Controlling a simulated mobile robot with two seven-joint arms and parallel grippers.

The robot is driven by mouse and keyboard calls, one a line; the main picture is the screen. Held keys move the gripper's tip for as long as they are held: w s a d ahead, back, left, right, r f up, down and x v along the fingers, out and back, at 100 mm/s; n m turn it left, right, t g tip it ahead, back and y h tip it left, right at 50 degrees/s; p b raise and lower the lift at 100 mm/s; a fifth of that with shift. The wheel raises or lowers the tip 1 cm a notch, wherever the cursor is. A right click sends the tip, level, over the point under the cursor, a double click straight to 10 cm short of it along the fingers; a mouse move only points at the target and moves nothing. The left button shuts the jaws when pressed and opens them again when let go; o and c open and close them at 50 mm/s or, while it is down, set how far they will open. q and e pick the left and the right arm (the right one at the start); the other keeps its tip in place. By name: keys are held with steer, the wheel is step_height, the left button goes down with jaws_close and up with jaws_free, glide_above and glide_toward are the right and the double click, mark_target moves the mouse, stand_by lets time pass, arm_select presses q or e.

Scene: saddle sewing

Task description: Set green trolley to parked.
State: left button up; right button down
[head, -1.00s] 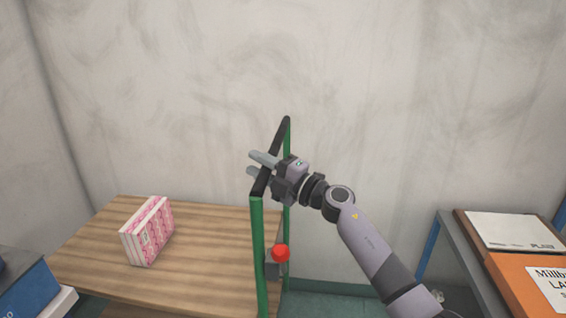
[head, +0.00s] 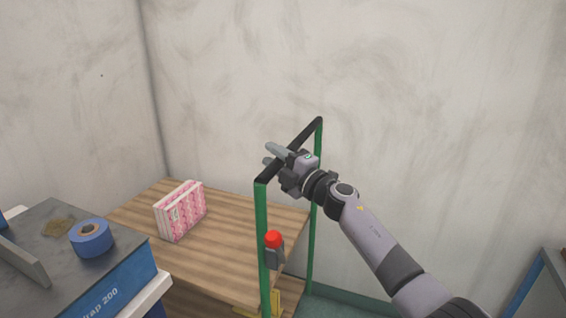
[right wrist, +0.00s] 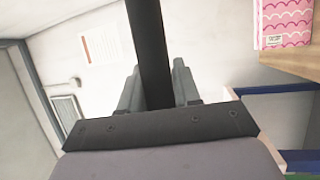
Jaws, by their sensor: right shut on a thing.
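The green trolley shows by its upright handle frame, with two green posts (head: 263,235) and a black top bar (head: 307,134). A grey block with a red knob (head: 273,239) sits beside the near post. My right gripper (head: 273,154) is shut on the black bar, with its fingers on either side of it. In the right wrist view the bar (right wrist: 150,45) runs between the two fingers. My left gripper is not in view.
A wooden top (head: 235,250) lies behind and left of the handle, carrying a pink-patterned box (head: 181,211). At front left, a dark surface (head: 60,262) holds a roll of blue tape (head: 91,238). Walls stand close behind. A bench edge (head: 540,275) shows at lower right.

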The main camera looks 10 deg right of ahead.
steer(key=shift+w+a+r, duration=0.1)
steer(key=shift+a+r, duration=0.05)
steer(key=shift+a, duration=0.25)
steer(key=c, duration=1.1)
jaws_free()
steer(key=shift+c, duration=0.2)
steer(key=shift+o, duration=1.3)
steer(key=shift+w+a, duration=0.1)
steer(key=shift+a, duration=0.05)
steer(key=shift+d, duration=0.2)
